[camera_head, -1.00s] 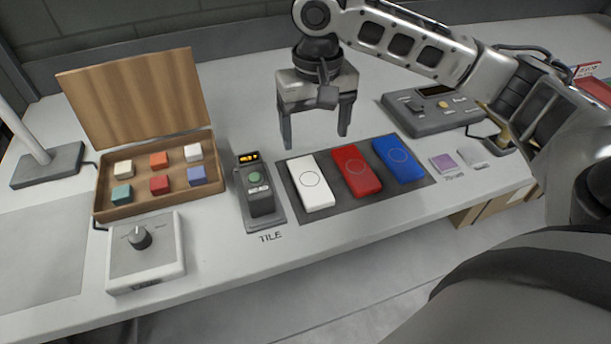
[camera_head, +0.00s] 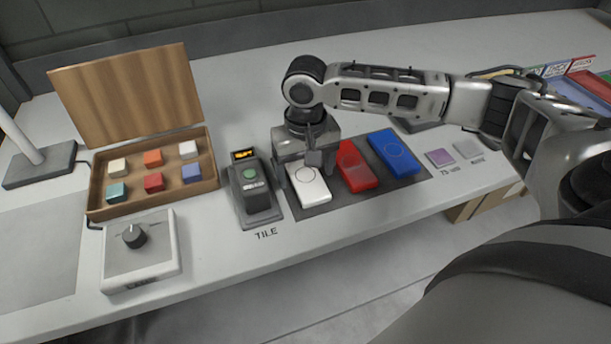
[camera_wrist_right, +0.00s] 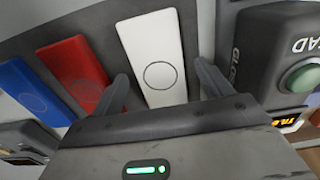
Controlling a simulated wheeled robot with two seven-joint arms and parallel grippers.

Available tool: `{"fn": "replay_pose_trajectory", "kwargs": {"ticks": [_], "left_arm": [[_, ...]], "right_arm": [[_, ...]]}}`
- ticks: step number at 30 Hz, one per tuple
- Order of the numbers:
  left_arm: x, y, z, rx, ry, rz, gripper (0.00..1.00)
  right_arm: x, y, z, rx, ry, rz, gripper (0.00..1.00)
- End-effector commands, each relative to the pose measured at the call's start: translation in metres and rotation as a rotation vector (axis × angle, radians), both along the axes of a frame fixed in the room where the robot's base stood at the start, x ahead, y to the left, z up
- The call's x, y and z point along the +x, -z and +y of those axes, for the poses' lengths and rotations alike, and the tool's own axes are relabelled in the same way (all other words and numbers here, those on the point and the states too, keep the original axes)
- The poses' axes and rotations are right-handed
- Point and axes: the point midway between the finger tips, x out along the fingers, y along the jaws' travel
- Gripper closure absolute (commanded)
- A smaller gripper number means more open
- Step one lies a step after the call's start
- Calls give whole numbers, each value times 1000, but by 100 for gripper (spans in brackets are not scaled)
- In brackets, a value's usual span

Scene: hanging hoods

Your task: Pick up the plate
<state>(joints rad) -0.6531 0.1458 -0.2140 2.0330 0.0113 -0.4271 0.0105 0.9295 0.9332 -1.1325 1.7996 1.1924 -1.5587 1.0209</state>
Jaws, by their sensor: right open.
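A white plate (camera_head: 312,190) with a thin circle on top lies flat on a dark grey mat (camera_head: 318,209). A red plate (camera_head: 358,169) and a blue plate (camera_head: 393,153) lie to its right on the same mat. My right gripper (camera_head: 304,178) is open and low over the far part of the white plate, hiding its far end in the head view. In the right wrist view the white plate (camera_wrist_right: 152,48) lies between the two spread fingers; I cannot tell if they touch it. My left gripper is not in view.
A device with a green button (camera_head: 250,187) stands close left of the white plate. Further left are an open wooden box (camera_head: 150,199) of colored cubes and a knob box (camera_head: 140,262). Purple (camera_head: 440,157) and grey squares lie right of the mat.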

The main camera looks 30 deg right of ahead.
Motion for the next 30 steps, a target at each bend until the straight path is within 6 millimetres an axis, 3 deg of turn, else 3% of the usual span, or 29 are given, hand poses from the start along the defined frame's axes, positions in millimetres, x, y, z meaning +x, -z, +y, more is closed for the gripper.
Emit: {"fn": "replay_pose_trajectory", "kwargs": {"ticks": [3,4,9,22,28,30], "left_arm": [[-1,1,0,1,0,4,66],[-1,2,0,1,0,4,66],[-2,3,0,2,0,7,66],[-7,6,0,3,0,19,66],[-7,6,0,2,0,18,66],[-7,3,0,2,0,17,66]], "right_arm": [[0,0,0,0,0,0,22],[0,0,0,0,0,0,27],[0,0,0,0,0,0,75],[0,-8,0,1,0,-1,75],[0,-36,1,2,0,-5,75],[-13,-49,3,2,-3,-3,75]]}}
